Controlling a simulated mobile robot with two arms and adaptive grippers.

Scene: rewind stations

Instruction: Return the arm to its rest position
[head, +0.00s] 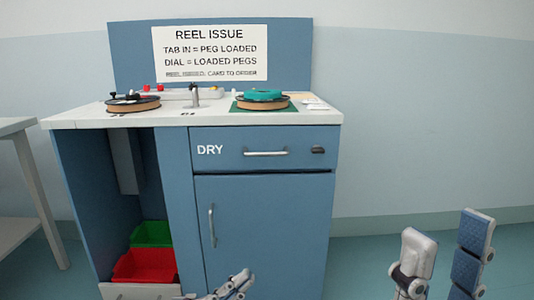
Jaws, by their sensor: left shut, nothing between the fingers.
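My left gripper (236,282) shows at the bottom edge, just left of the middle, in front of the blue cabinet. Its fingers are shut with nothing between them. Its arm is mostly cut off by the frame. My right gripper (445,240) is at the lower right, with its two fingers pointing up and spread apart. The gap between them is empty, with only wall and floor behind. The base of the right gripper is out of frame.
A blue cabinet (265,225) with a white worktop (215,118) stands ahead. Two reels, one black-topped (134,103) and one green-topped (262,98), lie on it. Red (145,267) and green (152,233) bins sit in its open bay. Floor at right is clear.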

